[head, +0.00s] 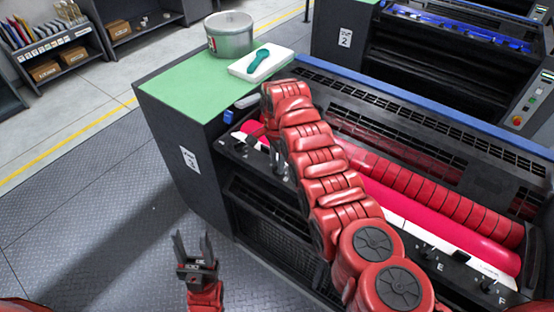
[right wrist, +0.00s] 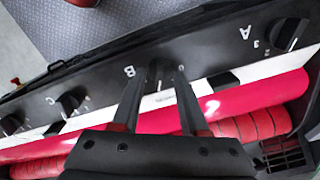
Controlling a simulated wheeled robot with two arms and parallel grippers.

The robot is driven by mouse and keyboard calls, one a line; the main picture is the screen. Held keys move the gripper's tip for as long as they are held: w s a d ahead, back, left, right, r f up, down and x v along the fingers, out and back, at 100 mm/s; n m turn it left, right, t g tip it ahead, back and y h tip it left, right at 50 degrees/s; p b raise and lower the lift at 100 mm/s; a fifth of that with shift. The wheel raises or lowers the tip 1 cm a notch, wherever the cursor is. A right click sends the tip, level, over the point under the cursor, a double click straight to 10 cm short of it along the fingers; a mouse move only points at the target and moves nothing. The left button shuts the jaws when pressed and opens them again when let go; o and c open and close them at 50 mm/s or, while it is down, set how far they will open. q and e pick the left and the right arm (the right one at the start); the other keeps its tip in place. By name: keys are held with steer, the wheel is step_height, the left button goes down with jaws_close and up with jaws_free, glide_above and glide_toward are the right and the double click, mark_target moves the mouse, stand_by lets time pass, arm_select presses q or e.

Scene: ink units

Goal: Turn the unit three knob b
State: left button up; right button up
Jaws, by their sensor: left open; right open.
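The near ink unit (head: 180,125) has a row of black knobs along its front panel. In the right wrist view the label B is on the dark panel (right wrist: 105,83), just left of my right gripper's (right wrist: 165,68) open fingers. The knob at B is between or behind the fingertips and mostly hidden; I cannot tell if they touch it. Knob A (right wrist: 290,33) is to the right, knob C (right wrist: 68,103) to the left. In the head view my right arm reaches across the unit. My left gripper (head: 195,250) is open and empty above the floor, in front of the unit.
A red roller (head: 440,220) runs behind the knobs. A metal can (head: 230,35) and a white pad (head: 262,62) with a teal tool (head: 258,60) are on the green top. Another unit, labelled 2 (head: 345,38), stands behind. The floor at left is clear.

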jaws_close()
stand_by(0.3)
steer(key=shift+f+n+b, duration=0.2)
steer(key=shift+n+b, duration=0.3)
steer(key=shift+b, duration=0.35)
steer(key=n+b, duration=0.5)
steer(key=b, duration=0.2)
steer(key=shift+n+b, duration=0.85)
steer(key=shift+n, duration=0.05)
steer(key=shift+r+n+b, duration=0.2)
steer(key=shift+n+b, duration=0.35)
steer(key=shift+n, duration=0.45)
